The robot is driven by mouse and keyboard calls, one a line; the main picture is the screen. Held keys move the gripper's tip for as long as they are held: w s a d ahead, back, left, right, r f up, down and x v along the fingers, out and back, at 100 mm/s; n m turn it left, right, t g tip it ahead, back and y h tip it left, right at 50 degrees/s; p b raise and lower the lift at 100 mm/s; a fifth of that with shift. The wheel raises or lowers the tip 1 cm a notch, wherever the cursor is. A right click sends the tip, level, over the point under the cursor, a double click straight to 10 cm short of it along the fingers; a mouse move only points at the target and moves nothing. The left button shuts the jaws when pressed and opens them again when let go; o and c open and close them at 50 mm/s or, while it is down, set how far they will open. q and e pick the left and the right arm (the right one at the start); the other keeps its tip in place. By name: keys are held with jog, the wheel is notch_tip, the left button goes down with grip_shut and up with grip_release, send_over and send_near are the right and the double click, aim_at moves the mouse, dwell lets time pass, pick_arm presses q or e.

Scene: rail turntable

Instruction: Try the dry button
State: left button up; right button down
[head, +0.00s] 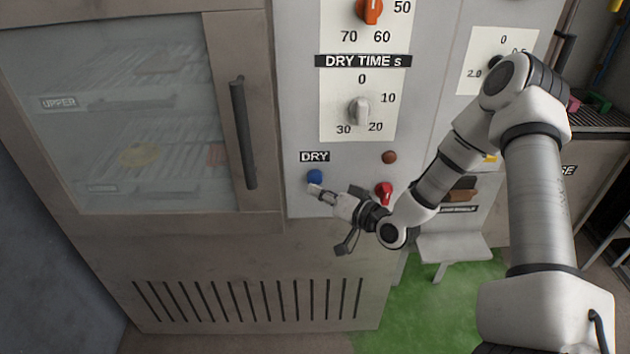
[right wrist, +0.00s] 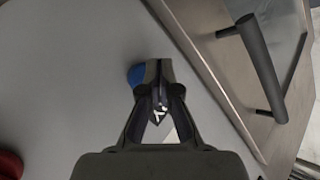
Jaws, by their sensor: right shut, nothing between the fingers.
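The blue dry button (head: 314,177) sits on the grey control panel (head: 300,110), under the black label "DRY" (head: 314,156). My right gripper (head: 314,188) is shut and empty, with its fingertips at the lower edge of the button in the head view. In the right wrist view the shut fingertips (right wrist: 158,66) partly cover the blue button (right wrist: 135,76), which shows just left of them. I cannot tell whether the fingertips touch the button. My left gripper is not in view.
A red knob (head: 384,192) and a brown round button (head: 389,157) are right of the gripper. The dry time dial (head: 360,110) is above. A glass-fronted cabinet door with a dark vertical handle (head: 243,135) is on the left. The handle also shows in the right wrist view (right wrist: 262,65).

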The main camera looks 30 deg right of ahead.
jog(key=shift+w, duration=0.1)
jog(key=shift+w+d, duration=0.25)
jog(key=shift+w+d, duration=0.2)
jog(key=shift+w, duration=0.15)
dwell(0.8)
dwell(0.3)
jog(key=shift+s+a, duration=0.45)
jog(key=shift+s, duration=0.25)
jog(key=s+a, duration=0.1)
jog(key=s, duration=0.2)
jog(key=s+a, duration=0.1)
jog(key=shift+s+a, duration=0.15)
jog(key=shift+a, duration=0.15)
dwell(0.5)
